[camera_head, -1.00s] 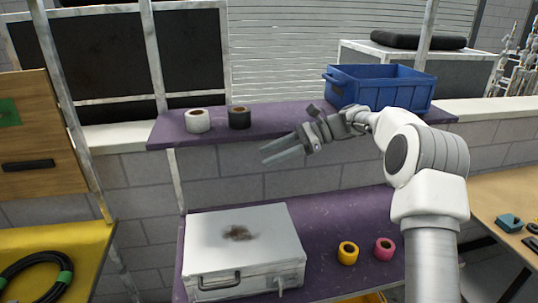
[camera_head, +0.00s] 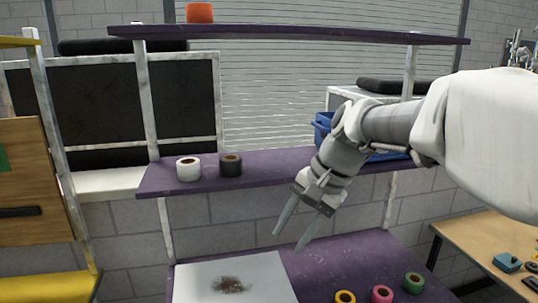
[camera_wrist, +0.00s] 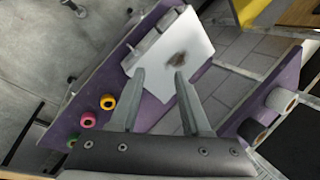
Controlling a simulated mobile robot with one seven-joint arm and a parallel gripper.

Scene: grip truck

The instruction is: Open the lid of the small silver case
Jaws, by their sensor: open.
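The silver case (camera_head: 236,283) lies flat on the lower purple shelf in the head view, its lid shut with a dark smudge on top. Its front side is cut off by the lower picture edge. The case also shows whole in the wrist view (camera_wrist: 180,50), beyond my fingertips. My gripper (camera_head: 290,241) is open and empty, pointing down to the right of the case and above the shelf. Its two fingers also show in the wrist view (camera_wrist: 159,76), apart from the case.
Yellow (camera_head: 345,297), pink (camera_head: 382,294) and green (camera_head: 414,283) tape rolls stand right of the case. The middle shelf (camera_head: 265,170) above holds a white roll (camera_head: 188,169), a black roll (camera_head: 230,166) and a blue crate (camera_head: 322,124).

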